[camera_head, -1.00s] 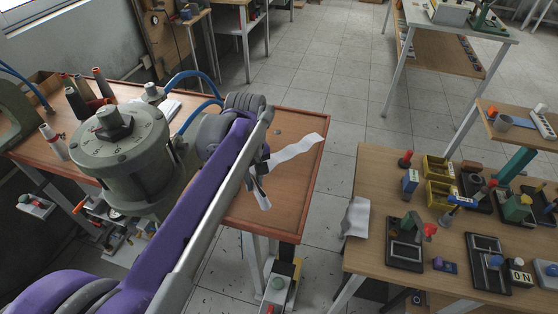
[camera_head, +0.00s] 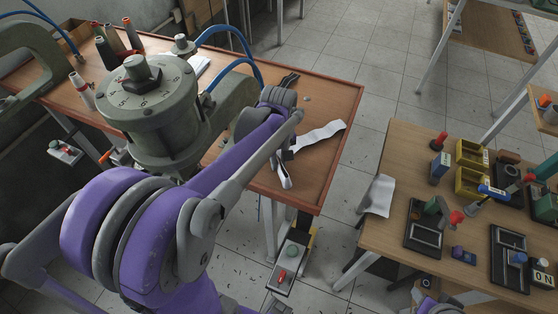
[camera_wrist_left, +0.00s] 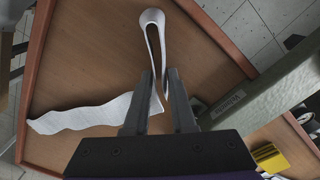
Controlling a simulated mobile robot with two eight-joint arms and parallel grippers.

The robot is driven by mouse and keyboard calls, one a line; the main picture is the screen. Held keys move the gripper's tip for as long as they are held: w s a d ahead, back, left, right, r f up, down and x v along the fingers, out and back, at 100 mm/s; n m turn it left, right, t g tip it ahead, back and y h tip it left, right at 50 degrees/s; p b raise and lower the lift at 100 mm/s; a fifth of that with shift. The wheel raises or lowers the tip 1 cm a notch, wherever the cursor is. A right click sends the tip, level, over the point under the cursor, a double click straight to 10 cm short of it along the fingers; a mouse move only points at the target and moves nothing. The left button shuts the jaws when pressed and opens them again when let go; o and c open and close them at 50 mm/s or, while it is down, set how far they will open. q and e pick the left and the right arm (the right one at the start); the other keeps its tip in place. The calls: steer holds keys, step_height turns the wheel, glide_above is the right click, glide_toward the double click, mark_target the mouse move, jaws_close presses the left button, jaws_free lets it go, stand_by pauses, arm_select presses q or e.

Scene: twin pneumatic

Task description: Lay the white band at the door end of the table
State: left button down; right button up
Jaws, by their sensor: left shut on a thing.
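The white band (camera_head: 320,135) lies by the right edge of the brown table (camera_head: 335,90). One tail runs wavy towards that edge, and another part (camera_head: 284,175) loops towards the front. My left gripper (camera_head: 283,155) is low over this table, partly hidden by its own arm in the head view. In the left wrist view, the gripper (camera_wrist_left: 160,88) is shut on the band; a narrow loop (camera_wrist_left: 153,20) sticks out beyond the fingers and the wavy tail (camera_wrist_left: 85,115) spreads to the left on the wood. My right gripper is not in view.
A grey-green dial machine (camera_head: 148,95) stands left of the gripper, with blue hoses behind. A dark thing (camera_head: 290,80) lies on the table beyond the wrist. A second table (camera_head: 390,235) at right holds yellow bins (camera_head: 470,180), switches and a white sheet (camera_head: 378,196) over its edge.

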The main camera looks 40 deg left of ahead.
arm_select(q)
steer(key=shift+f, duration=0.2)
steer(key=c, duration=0.7)
jaws_free()
steer(key=shift+c, duration=0.2)
steer(key=shift+r, duration=0.3)
step_height(320, 180, up, 11)
steer(key=p, duration=0.1)
steer(key=s+d+f+m+t, duration=0.5)
steer(key=s+d+f+m, duration=0.3)
steer(key=s+d+m, duration=0.2)
steer(key=shift+d+f+m+t, duration=0.35)
steer(key=shift+d+m, duration=0.35)
steer(key=shift+d, duration=0.4)
